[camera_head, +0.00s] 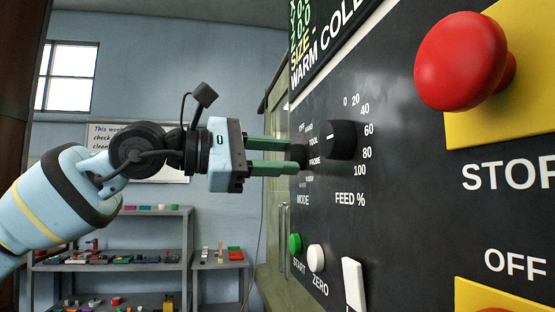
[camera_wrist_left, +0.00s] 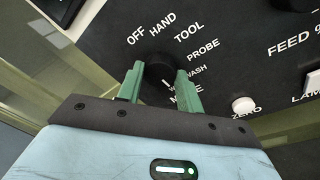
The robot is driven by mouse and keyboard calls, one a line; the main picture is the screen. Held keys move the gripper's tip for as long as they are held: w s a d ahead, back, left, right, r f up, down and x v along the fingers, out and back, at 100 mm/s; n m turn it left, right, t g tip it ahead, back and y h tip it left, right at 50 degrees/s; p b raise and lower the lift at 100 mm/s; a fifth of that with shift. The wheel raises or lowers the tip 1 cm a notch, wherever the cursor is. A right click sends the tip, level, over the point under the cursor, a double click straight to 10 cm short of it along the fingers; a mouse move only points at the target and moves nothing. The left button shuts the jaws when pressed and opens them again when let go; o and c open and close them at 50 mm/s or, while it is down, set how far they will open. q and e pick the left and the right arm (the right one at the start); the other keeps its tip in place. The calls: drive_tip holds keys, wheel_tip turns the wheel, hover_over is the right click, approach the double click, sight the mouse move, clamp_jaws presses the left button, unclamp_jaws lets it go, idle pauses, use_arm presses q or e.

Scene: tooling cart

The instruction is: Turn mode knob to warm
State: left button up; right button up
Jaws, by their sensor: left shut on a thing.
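The mode knob (camera_head: 299,154) is a small black knob on the dark control panel (camera_head: 385,215). It also shows in the wrist view as a round black knob (camera_wrist_left: 159,70), with OFF, HAND, TOOL, PROBE and WASH printed around it. A short white mark shows at its lower edge; I cannot tell exactly which label it points at. No WARM label is readable around this knob. My left gripper (camera_head: 297,159) has its two green fingers on either side of the knob, shut on it; the fingers (camera_wrist_left: 158,80) hide part of the lower labels. My right gripper is not in view.
The black feed knob (camera_head: 344,140) sits close to the right of the mode knob. Below are a green start button (camera_head: 295,243), a white zero button (camera_head: 316,258) and a white switch (camera_head: 354,284). A large red stop button (camera_head: 461,61) protrudes at upper right.

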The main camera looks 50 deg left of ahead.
use_arm(q)
drive_tip(key=shift+m, duration=0.5)
drive_tip(key=o, duration=1)
drive_tip(key=b+v, duration=0.2)
drive_tip(key=v, duration=0.5)
drive_tip(key=shift+s, duration=0.4)
drive_tip(key=shift+a+f, duration=0.1)
drive_tip(key=shift+a, duration=0.05)
